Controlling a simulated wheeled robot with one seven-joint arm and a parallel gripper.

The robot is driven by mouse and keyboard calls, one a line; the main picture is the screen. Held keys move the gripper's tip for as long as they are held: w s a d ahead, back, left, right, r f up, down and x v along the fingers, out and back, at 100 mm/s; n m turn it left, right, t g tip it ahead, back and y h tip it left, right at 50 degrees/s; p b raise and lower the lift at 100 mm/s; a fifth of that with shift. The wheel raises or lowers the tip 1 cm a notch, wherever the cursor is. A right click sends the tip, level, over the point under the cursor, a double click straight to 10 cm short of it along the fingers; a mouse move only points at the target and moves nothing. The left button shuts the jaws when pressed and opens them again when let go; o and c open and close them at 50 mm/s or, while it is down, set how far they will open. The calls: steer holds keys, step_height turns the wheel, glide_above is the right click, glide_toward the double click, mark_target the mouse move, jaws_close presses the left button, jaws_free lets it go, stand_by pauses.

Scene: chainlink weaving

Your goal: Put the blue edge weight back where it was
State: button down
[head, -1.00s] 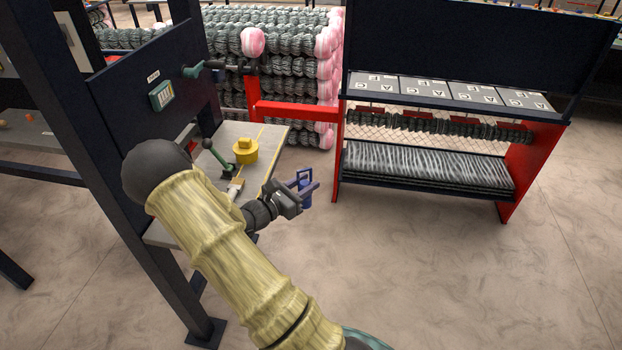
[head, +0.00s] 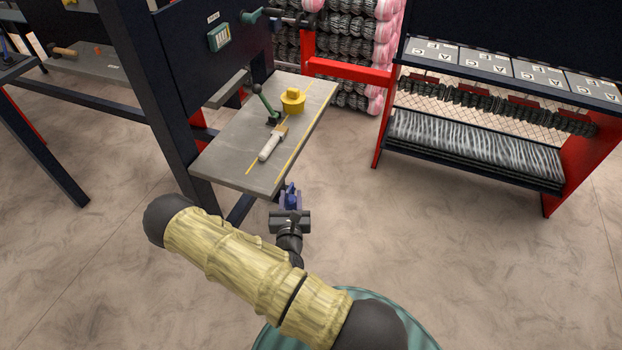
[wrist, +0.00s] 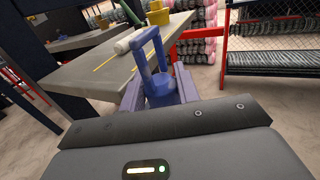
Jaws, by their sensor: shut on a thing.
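The blue edge weight (wrist: 160,88) has a looped handle on top and a round body. My gripper (head: 290,205) is shut on it, and the weight (head: 291,190) shows beyond the jaws in the head view. It is held upright, apart from the grey worktable (head: 225,155), just off its near right corner. In the wrist view the fingers (wrist: 158,92) stand on both sides of the body, and the table (wrist: 85,75) lies behind and to the left. The lower part of the weight is hidden by the gripper.
On the table are a yellow weight (head: 292,101), a green-handled lever (head: 268,106), a pale-handled tool (head: 271,143) and yellow lines. A dark frame post (head: 150,95) stands at the left. A red-ended rack (head: 475,150) stands at the right. The floor between is clear.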

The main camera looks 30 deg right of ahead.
steer(key=s+a+f+n+t+y, duration=0.1)
steer(key=a+f+n+t+y, duration=0.1)
steer(key=a+f+n+y, duration=0.3)
steer(key=a+f+y, duration=0.2)
steer(key=a+y, duration=0.1)
steer(key=shift+s+f, duration=0.15)
